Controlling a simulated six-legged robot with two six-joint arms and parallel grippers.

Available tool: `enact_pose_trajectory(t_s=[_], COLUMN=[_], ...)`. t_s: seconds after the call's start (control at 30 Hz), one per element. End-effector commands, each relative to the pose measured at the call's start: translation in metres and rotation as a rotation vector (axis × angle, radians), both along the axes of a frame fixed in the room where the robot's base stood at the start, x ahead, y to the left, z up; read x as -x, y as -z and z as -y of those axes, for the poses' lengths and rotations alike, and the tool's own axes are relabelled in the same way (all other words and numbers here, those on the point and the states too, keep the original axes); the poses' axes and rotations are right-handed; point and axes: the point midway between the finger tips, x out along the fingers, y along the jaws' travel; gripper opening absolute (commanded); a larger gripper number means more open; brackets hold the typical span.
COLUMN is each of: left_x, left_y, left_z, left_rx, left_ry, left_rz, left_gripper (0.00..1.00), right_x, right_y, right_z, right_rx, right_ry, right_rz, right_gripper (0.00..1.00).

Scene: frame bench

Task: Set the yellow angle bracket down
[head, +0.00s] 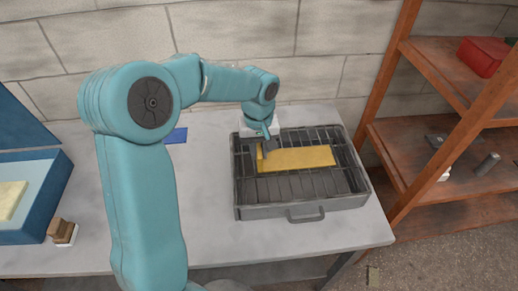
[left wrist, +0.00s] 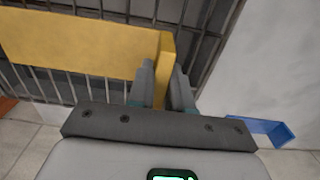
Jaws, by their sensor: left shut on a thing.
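The yellow angle bracket (head: 300,158) is a long flat yellow piece lying roughly level over the grey barred tray (head: 350,203) on the table. It also shows in the left wrist view (left wrist: 80,45), with a raised flange at its right end. My left gripper (head: 263,154) is shut on the bracket's left end in the head view. In the left wrist view its two fingers (left wrist: 163,75) pinch the flange end. I cannot tell whether the bracket touches the tray's bars. My right gripper is not in view.
A blue open case (head: 42,222) with a pale yellow piece stands at the left. A brown block (head: 62,231) sits beside it. A small blue item (head: 176,136) lies at the table's back. A wooden shelf (head: 425,145) stands at the right.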

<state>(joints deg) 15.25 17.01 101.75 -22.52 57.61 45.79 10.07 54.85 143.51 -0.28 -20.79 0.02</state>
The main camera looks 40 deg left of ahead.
Motion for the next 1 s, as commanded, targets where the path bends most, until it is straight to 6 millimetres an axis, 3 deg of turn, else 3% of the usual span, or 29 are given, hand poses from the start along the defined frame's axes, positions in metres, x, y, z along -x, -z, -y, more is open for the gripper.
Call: enact_pose_trajectory(t_s=[0.1, 0.13, 0.2, 0.57, 0.67, 1.0], left_x=[-0.001, -0.001, 0.0, 0.0, -0.001, 0.0], left_y=[0.003, 0.002, 0.002, -0.004, -0.019, -0.096], left_z=[0.0, 0.0, 0.0, 0.0, 0.0, 0.0], left_rx=[0.0, 0.0, 0.0, 0.0, -0.001, 0.0], left_ry=[0.0, 0.0, 0.0, 0.0, 0.0, 0.0], left_rz=[0.001, 0.0, 0.0, 0.001, 0.003, 0.004], left_gripper=[0.0, 0.26, 0.45, 0.45, 0.45, 0.45], right_x=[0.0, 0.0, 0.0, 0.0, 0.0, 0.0], right_y=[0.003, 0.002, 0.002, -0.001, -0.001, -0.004], right_z=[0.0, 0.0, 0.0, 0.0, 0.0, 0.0], right_rx=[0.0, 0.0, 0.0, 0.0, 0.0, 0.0], right_ry=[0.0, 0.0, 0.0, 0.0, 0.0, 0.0], right_rz=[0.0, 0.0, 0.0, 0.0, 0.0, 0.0], right_gripper=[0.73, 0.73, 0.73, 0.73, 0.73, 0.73])
